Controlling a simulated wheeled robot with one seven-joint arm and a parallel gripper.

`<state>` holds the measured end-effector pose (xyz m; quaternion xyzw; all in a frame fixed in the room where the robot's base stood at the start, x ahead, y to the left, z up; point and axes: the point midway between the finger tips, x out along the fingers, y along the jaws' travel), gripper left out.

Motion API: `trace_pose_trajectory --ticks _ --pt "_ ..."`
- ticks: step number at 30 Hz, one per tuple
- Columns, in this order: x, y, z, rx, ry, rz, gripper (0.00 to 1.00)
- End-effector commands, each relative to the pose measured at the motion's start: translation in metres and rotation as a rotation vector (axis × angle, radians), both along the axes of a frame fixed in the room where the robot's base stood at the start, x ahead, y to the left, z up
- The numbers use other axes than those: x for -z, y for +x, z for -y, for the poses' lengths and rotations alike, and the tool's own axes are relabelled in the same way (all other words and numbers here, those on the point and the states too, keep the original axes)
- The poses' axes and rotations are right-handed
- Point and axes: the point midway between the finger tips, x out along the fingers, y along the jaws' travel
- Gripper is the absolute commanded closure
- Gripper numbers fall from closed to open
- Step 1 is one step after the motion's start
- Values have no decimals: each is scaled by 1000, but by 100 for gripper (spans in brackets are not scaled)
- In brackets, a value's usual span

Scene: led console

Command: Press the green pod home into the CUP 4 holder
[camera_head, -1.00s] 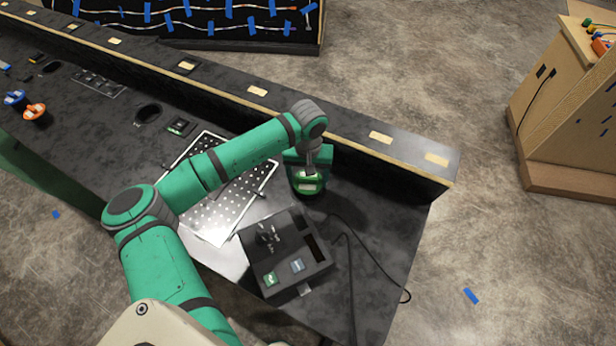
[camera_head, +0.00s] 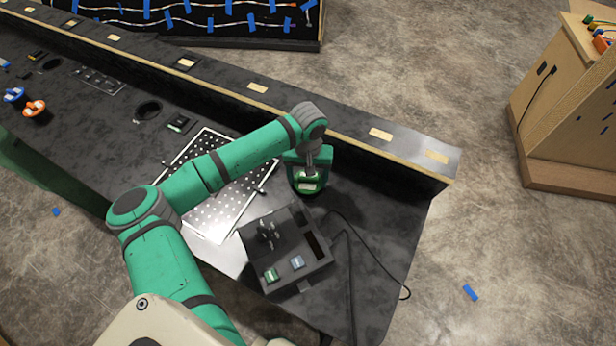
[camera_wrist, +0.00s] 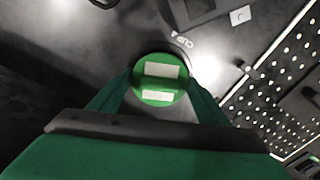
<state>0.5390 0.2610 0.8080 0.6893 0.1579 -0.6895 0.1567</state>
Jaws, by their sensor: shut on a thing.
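The green pod (camera_wrist: 160,80) shows in the wrist view as a round green top with two pale labels. My gripper (camera_wrist: 158,92) is shut on it, with one finger on each side. The CUP 4 holder lies under the pod; its printed label (camera_wrist: 182,42) shows on the dark console top just beyond the pod, with a dark ring edge around the pod's far side. How deep the pod sits is hidden. In the head view the pod (camera_head: 308,184) shows below my gripper at the console's right part.
A perforated metal plate (camera_head: 213,218) lies left of the pod. A dark control box (camera_head: 283,285) with a green and a blue-grey button stands in front, with cables to its right. A raised ledge (camera_head: 400,165) runs behind. Blue and orange pods (camera_head: 35,108) stand far left.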

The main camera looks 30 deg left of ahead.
Motion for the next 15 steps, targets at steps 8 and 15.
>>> trace_pose_trajectory --ticks 8,15 --pt "5 0 0 0 -1 0 50" --pt "9 0 0 0 -1 0 50"
